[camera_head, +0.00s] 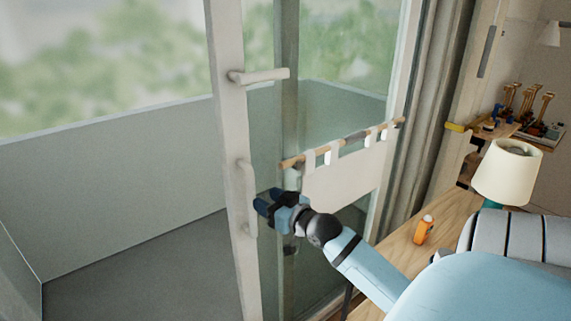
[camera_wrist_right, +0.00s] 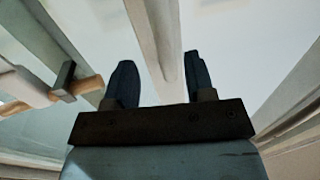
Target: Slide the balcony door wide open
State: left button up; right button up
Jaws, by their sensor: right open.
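The balcony door is a glass panel with a pale upright frame (camera_head: 232,130). To the left of this frame the balcony shows clear; greenish glass lies to the right. A lever handle (camera_head: 260,76) sticks out high on the frame, and a vertical pull handle (camera_head: 246,190) sits lower down. My left gripper is out of view.
A pale cloth (camera_head: 340,182) hangs from a wooden rod (camera_head: 345,143) just right of my right gripper. A wooden table (camera_head: 405,250) holds an orange item (camera_head: 423,230) and a lamp (camera_head: 508,170). The balcony floor (camera_head: 140,275) is bare.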

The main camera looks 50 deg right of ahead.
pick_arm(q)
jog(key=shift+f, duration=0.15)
pick_arm(e)
jog(key=s, duration=0.6)
jog(key=shift+s+a, duration=0.15)
